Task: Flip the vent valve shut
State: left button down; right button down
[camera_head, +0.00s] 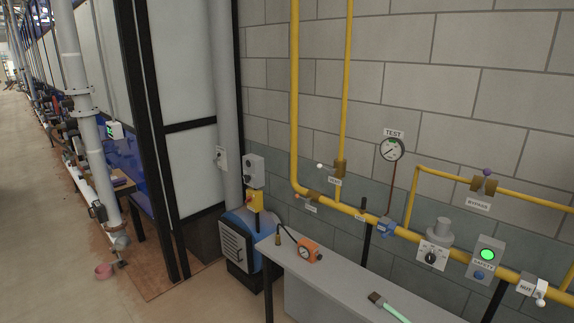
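The vent valve (339,168) is a brass body on a thin vertical yellow pipe, right of centre. Its lever ends in a white knob (320,166), which appears to the left of the pipe, so the lever looks crosswise to it. A small white tag (335,182), seemingly reading VENT, is just below. The vertical pipe meets the main sloping yellow pipe (350,210) lower down. Neither of my grippers is in view, and nothing touches the valve.
A grey bench (345,295) with an orange gauge device (308,251) and a brush (385,305) stands below the pipes. A test gauge (391,149), bypass valve (484,185) and green-lit box (486,256) are to the right. A blue machine (240,240) stands left.

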aim_at(332, 171)
jog(key=u, duration=0.7)
jog(key=i, duration=1.9)
jog(key=z, duration=0.95)
jog(key=i, duration=0.85)
jog(key=z, duration=1)
